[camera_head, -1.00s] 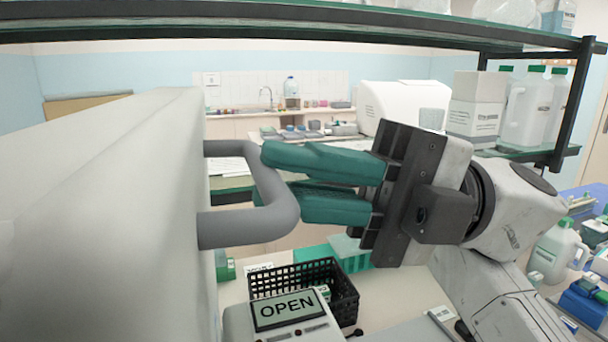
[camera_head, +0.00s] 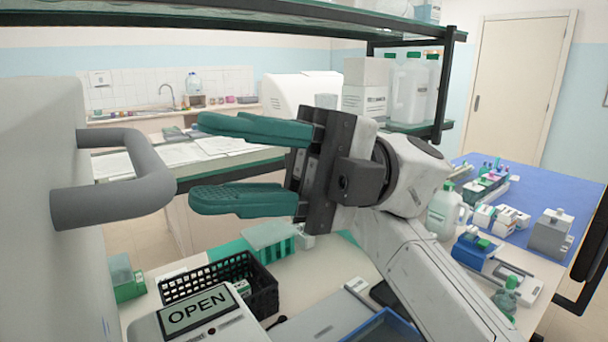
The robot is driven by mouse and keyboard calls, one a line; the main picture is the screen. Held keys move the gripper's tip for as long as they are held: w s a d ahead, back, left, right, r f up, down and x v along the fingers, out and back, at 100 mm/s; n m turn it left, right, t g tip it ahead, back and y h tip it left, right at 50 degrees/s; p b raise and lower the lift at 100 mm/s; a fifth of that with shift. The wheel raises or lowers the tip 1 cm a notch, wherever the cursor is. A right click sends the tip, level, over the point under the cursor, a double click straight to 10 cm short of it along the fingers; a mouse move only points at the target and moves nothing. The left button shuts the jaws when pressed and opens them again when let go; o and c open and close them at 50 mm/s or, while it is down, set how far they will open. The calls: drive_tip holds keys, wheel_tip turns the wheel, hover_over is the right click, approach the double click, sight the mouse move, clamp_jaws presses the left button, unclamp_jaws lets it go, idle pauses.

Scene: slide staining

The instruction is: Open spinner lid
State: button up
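The spinner lid (camera_head: 35,160) is the large pale panel at the left edge, standing raised. Its grey bar handle (camera_head: 135,185) sticks out to the right from it. My gripper (camera_head: 195,162) has green fingers spread apart, one above the other, with nothing between them. The fingertips are to the right of the handle, apart from it. Below, a pale housing carries a display (camera_head: 198,311) that reads "OPEN".
A black basket (camera_head: 222,284) and a green rack (camera_head: 268,245) stand on the bench below my gripper. A shelf post (camera_head: 448,85) and white jugs (camera_head: 408,90) are behind to the right. A blue-topped table (camera_head: 525,210) holds several items.

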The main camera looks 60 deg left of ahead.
drive_tip(key=b+v, duration=0.1)
drive_tip(key=v, duration=0.5)
drive_tip(key=shift+w, duration=0.1)
drive_tip(key=shift+f, duration=0.1)
idle(0.5)
